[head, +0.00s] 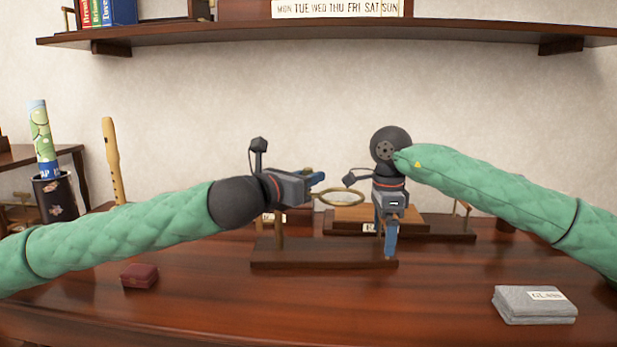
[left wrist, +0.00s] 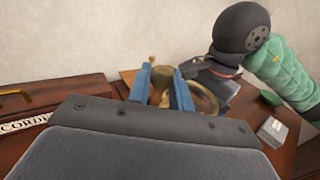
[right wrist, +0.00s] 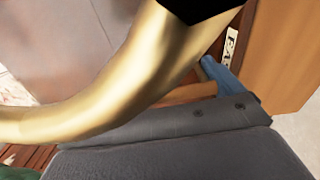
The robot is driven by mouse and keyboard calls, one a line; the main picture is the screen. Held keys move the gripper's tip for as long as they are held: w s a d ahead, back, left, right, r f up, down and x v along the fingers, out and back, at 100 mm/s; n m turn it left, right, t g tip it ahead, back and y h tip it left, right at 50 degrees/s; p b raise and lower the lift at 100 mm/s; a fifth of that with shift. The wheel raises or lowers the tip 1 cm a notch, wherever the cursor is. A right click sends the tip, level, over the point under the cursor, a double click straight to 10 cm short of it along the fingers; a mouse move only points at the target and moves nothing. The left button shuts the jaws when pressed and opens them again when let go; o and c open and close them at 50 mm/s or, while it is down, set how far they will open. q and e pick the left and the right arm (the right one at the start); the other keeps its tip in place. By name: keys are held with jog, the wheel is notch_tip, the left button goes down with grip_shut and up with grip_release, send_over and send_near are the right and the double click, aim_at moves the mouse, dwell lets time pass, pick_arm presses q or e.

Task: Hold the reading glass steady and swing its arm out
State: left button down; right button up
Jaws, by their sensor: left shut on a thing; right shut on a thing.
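The reading glass has a long dark wooden base (head: 325,257), an upright wooden post (head: 279,232) near its left end, and a brass ring (head: 341,197) held out level to the right. My left gripper (head: 318,179) points right at the top of the post, shut on the arm; its blue fingers (left wrist: 163,88) show around it in the left wrist view. The fingers hide much of the arm. My right gripper (head: 390,256) points down, shut on the base's right end. The ring (right wrist: 135,75) crosses close in front of the right wrist camera, hiding most of the right fingers.
A wooden block on a stand (head: 440,233) lies behind the base. A small red box (head: 139,275) is front left, a grey labelled case (head: 535,305) front right. A flute (head: 112,160) and a dark cup (head: 54,198) stand left. A shelf (head: 330,34) hangs above. The table front is clear.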

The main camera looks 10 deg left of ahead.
pick_arm(q)
jog(key=s+a+m+g+h, duration=0.2)
jog(key=s+m+g+h, duration=0.1)
jog(key=m+g, duration=0.4)
jog(key=s+a+m+g+h, duration=0.2)
jog(key=m+g, duration=0.5)
jog(key=g, duration=0.6)
jog(key=shift+s+a+m+g+h, duration=0.35)
jog(key=shift+s+h, duration=0.25)
jog(key=shift+h, duration=0.5)
jog(key=shift+a+m+g, duration=0.25)
jog(key=c, duration=1.3)
grip_release()
jog(key=shift+s, duration=0.1)
jog(key=v, duration=0.7)
jog(key=shift+a, duration=0.2)
